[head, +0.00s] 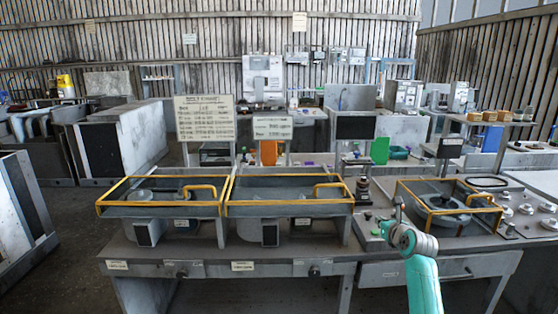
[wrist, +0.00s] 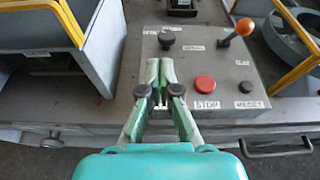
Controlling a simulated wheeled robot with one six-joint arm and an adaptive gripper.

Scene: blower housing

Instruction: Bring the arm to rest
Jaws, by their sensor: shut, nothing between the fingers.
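My teal arm (head: 424,285) reaches up from the bottom right of the head view, over the front of the workbench (head: 240,252). In the wrist view my gripper (wrist: 160,65) points forward with its green-grey fingers together and nothing between them. It is in front of a grey control box (wrist: 235,85), and its fingertips overlap the box's left part in the picture. I cannot tell how far above the box they are. The box carries a red button (wrist: 204,83) by a STOP label, a dark button by a RESET label, a black knob (wrist: 166,37) and an orange-knobbed lever (wrist: 244,27).
Yellow-railed basins (head: 290,208) stand left of the arm. A yellow-railed round housing (head: 440,203) stands right of it. A drawer handle (wrist: 278,149) sticks out from the bench front at lower right. Open floor (head: 60,265) lies at the left.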

